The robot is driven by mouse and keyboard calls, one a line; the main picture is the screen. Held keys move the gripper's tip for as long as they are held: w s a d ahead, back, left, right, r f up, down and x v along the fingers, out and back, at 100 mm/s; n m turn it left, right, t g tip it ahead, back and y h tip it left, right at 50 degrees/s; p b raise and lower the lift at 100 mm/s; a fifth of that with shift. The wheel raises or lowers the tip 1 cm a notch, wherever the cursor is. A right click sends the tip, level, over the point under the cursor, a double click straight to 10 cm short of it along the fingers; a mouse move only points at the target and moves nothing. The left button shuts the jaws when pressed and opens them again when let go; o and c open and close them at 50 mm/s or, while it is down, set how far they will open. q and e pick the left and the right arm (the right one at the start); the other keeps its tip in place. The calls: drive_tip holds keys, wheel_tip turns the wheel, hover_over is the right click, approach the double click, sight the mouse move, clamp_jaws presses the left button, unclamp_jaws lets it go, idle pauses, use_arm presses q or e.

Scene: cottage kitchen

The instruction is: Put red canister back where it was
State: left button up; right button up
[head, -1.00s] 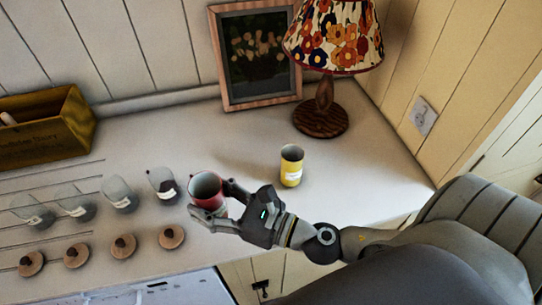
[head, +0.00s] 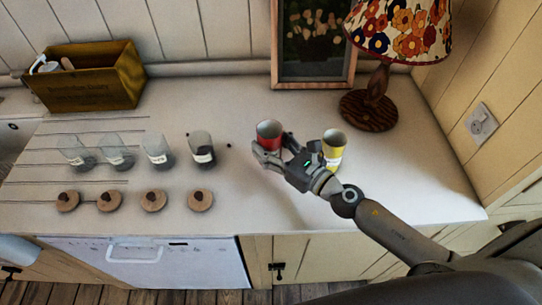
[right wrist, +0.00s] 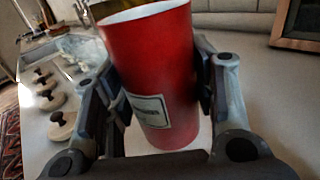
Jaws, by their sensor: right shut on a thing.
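The red canister (head: 268,143) is an open-topped cylinder with a white label, upright between the fingers of my right gripper (head: 278,155). The right wrist view shows the red canister (right wrist: 155,75) large, slightly tilted in the picture, with a finger of my right gripper (right wrist: 160,100) against each side. I cannot tell whether its base touches the counter. A yellow canister (head: 334,150) with a white label stands just right of my right gripper, partly behind it. My left gripper is not in view.
Several glass jars (head: 158,152) and wooden lids (head: 153,201) stand in rows to the left. Dark specks (head: 229,146) lie beside the nearest jar. A lamp (head: 368,110) and framed picture (head: 313,45) stand behind, a wooden box (head: 90,80) at back left. The counter's front right (head: 410,190) is clear.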

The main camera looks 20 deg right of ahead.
sight(271, 152)
drive_tip(key=shift+w+d+f, duration=0.1)
drive_tip(key=shift+w+f, duration=0.1)
drive_tip(key=shift+f, duration=0.15)
drive_tip(key=shift+w+d+f+b, duration=0.1)
drive_tip(key=shift+w+f+b, duration=0.1)
drive_tip(key=shift+f+b, duration=1.2)
drive_tip(key=shift+f+p, duration=0.25)
drive_tip(key=shift+p, duration=0.05)
drive_tip(key=shift+f, duration=0.15)
drive_tip(key=o, duration=1.1)
drive_tip(key=shift+o, duration=0.2)
